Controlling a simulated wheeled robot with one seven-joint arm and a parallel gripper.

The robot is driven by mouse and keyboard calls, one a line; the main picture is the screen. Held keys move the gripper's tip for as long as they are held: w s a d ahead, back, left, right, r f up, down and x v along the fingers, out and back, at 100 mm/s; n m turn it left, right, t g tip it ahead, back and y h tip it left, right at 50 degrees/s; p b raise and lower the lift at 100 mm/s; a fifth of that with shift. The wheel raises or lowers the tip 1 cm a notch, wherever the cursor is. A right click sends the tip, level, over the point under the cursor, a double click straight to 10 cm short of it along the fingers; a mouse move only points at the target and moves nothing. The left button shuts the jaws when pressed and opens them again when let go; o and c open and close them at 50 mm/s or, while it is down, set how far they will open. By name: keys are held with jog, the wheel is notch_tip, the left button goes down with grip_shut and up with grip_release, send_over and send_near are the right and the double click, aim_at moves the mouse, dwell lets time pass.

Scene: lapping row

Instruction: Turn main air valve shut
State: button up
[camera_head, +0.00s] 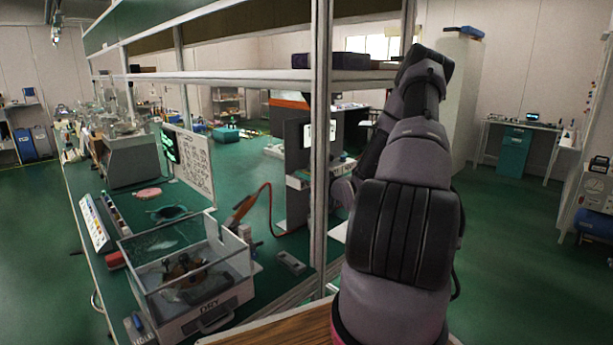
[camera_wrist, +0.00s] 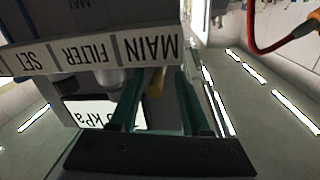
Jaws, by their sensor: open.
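In the wrist view the picture is upside down. A white label strip (camera_wrist: 90,55) on a dark unit reads MAIN, FILTER and SET. A small yellow part (camera_wrist: 155,83), perhaps the main air valve's handle, shows below the word MAIN, between my fingers; most of it is hidden. My gripper (camera_wrist: 160,86) is open, with one dark green finger on each side of that part. I cannot tell whether the fingers touch it. In the head view my arm reaches toward a dark upright panel (camera_head: 297,165) behind the bench post; my gripper is hidden there.
A white shelf post (camera_head: 321,130) stands close beside my arm. A red hose (camera_head: 268,200) with an orange-handled tool hangs near the panel. A kPa gauge (camera_wrist: 90,112) sits beside my fingers.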

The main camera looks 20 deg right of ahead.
jog(key=shift+w, duration=0.1)
grip_shut()
jog(key=shift+d+n+g+y, duration=0.2)
jog(key=shift+n+g+y, duration=0.1)
jog(key=shift+n+y, duration=0.55)
grip_release()
